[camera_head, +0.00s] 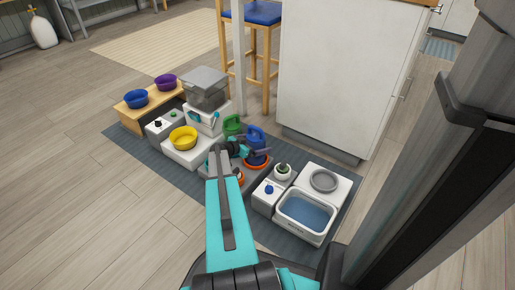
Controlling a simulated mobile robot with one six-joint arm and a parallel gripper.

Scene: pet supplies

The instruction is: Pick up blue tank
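A small blue upright object (256,134), which looks like the blue tank, stands on the grey platform among the pet supplies, just right of a similar green one (232,124). Its lower part is partly hidden by my arm's end. My gripper (262,153) is close in front of it, near the middle of the picture. The fingers are too small and dark to tell whether they are open or shut, or whether they touch the blue object.
Left are a yellow bowl (184,137), blue bowl (136,98), purple bowl (166,81) and clear bin (205,86). Right is a water-filled white basin (306,213). A white cabinet (340,75) and stool (250,50) stand behind. Floor at left is clear.

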